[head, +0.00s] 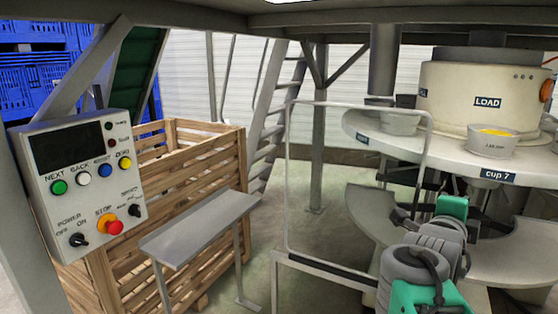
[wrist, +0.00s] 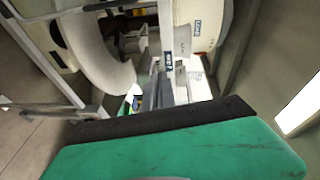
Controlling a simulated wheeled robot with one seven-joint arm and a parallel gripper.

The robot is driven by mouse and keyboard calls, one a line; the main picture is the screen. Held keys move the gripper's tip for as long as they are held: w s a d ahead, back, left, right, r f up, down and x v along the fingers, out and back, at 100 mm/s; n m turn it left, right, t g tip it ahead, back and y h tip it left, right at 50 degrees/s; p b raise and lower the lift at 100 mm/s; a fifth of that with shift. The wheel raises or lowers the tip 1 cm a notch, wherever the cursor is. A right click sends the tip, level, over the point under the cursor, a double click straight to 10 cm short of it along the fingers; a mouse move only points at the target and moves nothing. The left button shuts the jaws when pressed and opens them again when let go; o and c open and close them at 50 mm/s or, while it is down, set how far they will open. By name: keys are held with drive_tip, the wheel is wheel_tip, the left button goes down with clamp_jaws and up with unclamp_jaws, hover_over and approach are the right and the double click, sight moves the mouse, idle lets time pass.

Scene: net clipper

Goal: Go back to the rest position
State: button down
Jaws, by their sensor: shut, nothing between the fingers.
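My gripper (wrist: 165,122) fills the bottom of the wrist view as a broad green body with a dark front edge. It is shut and holds nothing. In the head view my grey and green arm reaches up from the bottom right, in front of the round machine (head: 452,92). The green piece at its far end (head: 454,207) is below the machine's upper white ring; the fingertips cannot be made out there. The machine carries a "LOAD" label and a "cup 7" label, with a cup of yellow contents (head: 492,139) on its ring.
A control box (head: 82,170) with coloured buttons stands at the left, beside a wooden crate (head: 190,180) and a grey shelf (head: 200,228). A metal frame (head: 287,190) stands left of my arm. Open floor shows between the shelf and the frame.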

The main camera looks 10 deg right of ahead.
drive_tip(key=w+a+f+n+g+y+p, duration=0.1)
drive_tip(key=w+a+f+n+y+p, duration=0.1)
drive_tip(key=a+f+n+y, duration=0.5)
drive_tip(key=s+a+f+n+g+y+p, duration=0.1)
drive_tip(key=s+a+f+n+g+y, duration=0.1)
drive_tip(key=s+a+f+n, duration=0.4)
drive_tip(key=s+a+f+n+g+y+p, duration=0.1)
drive_tip(key=s+a+f+n+g+y, duration=0.2)
drive_tip(key=s+a+f+n, duration=0.4)
drive_tip(key=a+f+n+g, duration=0.1)
drive_tip(key=a+f+n, duration=0.2)
drive_tip(key=a+n, duration=0.3)
drive_tip(key=shift+a+n+g+y+p, duration=0.3)
drive_tip(key=shift+a+g+p, duration=0.1)
drive_tip(key=shift+a, duration=0.45)
